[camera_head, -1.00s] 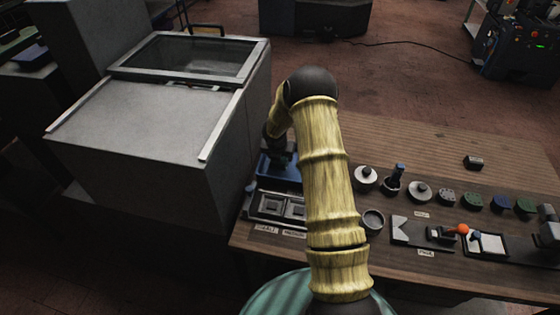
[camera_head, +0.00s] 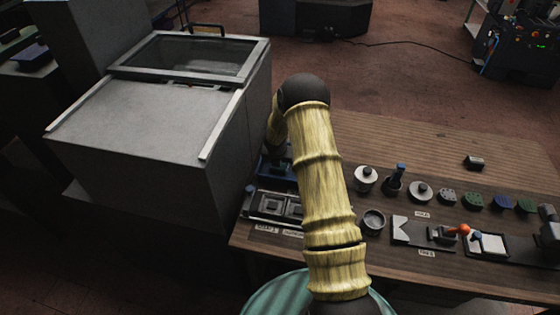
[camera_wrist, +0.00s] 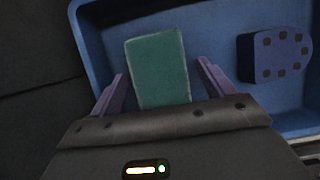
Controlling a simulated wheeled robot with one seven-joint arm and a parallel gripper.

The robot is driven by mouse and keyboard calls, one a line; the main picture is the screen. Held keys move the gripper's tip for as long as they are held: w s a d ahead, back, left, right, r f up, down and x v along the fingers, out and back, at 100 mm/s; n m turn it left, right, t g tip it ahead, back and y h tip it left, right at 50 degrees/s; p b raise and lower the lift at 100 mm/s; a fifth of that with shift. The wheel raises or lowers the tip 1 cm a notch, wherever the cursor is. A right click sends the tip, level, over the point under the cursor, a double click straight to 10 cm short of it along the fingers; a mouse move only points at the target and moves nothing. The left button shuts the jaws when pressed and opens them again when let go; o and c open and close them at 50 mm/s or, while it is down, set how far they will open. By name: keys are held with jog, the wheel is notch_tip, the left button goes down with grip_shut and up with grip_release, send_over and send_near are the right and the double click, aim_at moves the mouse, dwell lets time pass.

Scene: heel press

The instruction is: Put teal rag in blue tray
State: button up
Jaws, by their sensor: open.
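The teal rag (camera_wrist: 158,66) lies flat within the blue tray (camera_wrist: 214,32) in the wrist view, a rectangle with a paler edge. My gripper (camera_wrist: 160,78) is open, with one finger on each side of the rag. A gap shows between each finger and the rag, and the rag's near end is hidden by the gripper body. In the head view the blue tray (camera_head: 274,170) is partly visible behind my arm, beside the grey machine. The rag and my fingertips cannot be made out there.
A blue block with dark holes (camera_wrist: 277,53) sits at the tray's right side. A big grey machine (camera_head: 150,125) stands left of the wooden table (camera_head: 420,150). Small pots, discs and fixtures line the table to the right; its back part is mostly clear.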

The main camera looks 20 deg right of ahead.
jog(key=v, duration=1.2)
jog(key=shift+w+r, duration=0.1)
jog(key=shift+r, duration=0.05)
jog(key=shift+d, duration=0.1)
jog(key=shift+s+r, duration=0.1)
jog(key=shift+s, duration=0.1)
jog(key=s+a+r+m+y, duration=0.1)
jog(key=s+a+r+m, duration=0.2)
jog(key=s+m, duration=0.5)
jog(key=s+a+r+m, duration=0.3)
jog(key=s+r+m, duration=0.2)
jog(key=s+m, duration=0.4)
jog(key=s+a+r+m+g+y, duration=0.1)
jog(key=s+a+r+m, duration=0.3)
jog(key=s+m, duration=0.5)
jog(key=r+m, duration=0.1)
jog(key=m, duration=0.2)
jog(key=shift+s+y, duration=0.15)
jog(key=shift+y, duration=0.15)
